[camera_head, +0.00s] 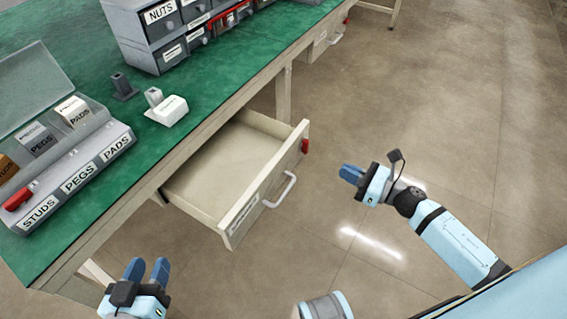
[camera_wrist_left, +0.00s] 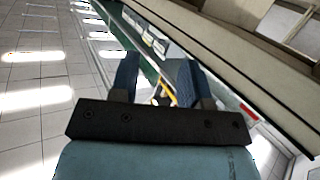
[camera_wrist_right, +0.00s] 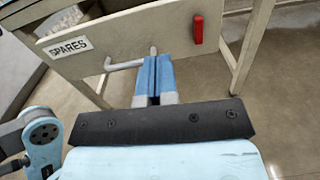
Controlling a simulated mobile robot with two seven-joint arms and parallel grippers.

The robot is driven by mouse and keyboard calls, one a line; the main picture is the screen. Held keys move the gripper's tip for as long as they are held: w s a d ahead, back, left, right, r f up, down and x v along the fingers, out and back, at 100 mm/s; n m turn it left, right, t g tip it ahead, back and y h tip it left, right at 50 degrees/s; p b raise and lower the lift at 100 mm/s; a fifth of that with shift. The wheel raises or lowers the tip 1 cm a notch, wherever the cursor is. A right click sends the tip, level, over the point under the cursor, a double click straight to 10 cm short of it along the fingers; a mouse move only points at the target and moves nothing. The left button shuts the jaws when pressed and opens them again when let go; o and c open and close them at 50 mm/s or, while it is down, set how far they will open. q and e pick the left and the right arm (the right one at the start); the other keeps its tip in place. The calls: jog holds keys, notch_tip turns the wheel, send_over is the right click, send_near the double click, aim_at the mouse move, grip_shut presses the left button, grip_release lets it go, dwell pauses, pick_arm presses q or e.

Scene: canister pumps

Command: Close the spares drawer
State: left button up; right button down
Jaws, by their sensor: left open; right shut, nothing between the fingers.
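The spares drawer (camera_head: 237,165) is pulled out from under the green-topped bench, and its inside looks empty in the head view. Its front panel, labelled SPARES (camera_wrist_right: 68,47) in the right wrist view, carries a pale bar handle (camera_head: 281,190) and a red part (camera_head: 305,146) near one end. My right gripper (camera_head: 352,174) is shut and empty, out over the floor to the right of the drawer front. In the right wrist view its fingertips (camera_wrist_right: 153,58) point at the front panel near the handle's end. My left gripper (camera_head: 148,268) is open and empty, low beside the bench's near edge.
Another drawer (camera_head: 322,42) sits farther along. The floor (camera_head: 430,110) right of the bench is clear.

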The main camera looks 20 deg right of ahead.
aim_at(291, 147)
pick_arm(q)
jog(key=shift+d+r+t, duration=0.15)
jog(key=shift+r+t, duration=0.15)
pick_arm(e)
jog(key=shift+n, duration=0.4)
jog(key=x, duration=1.4)
jog(key=shift+a+f, duration=0.15)
jog(key=shift+w+a, duration=0.2)
jog(key=shift+w, duration=0.05)
pick_arm(q)
jog(key=r+b, duration=0.1)
jog(key=d+r+t+h+b, duration=0.1)
jog(key=r, duration=0.1)
jog(key=d+r+t+h+b, duration=0.1)
jog(key=r, duration=0.1)
jog(key=shift+w+r, duration=0.15)
jog(key=shift+w, duration=0.05)
pick_arm(e)
jog(key=x, duration=1.7)
jog(key=shift+a, duration=0.35)
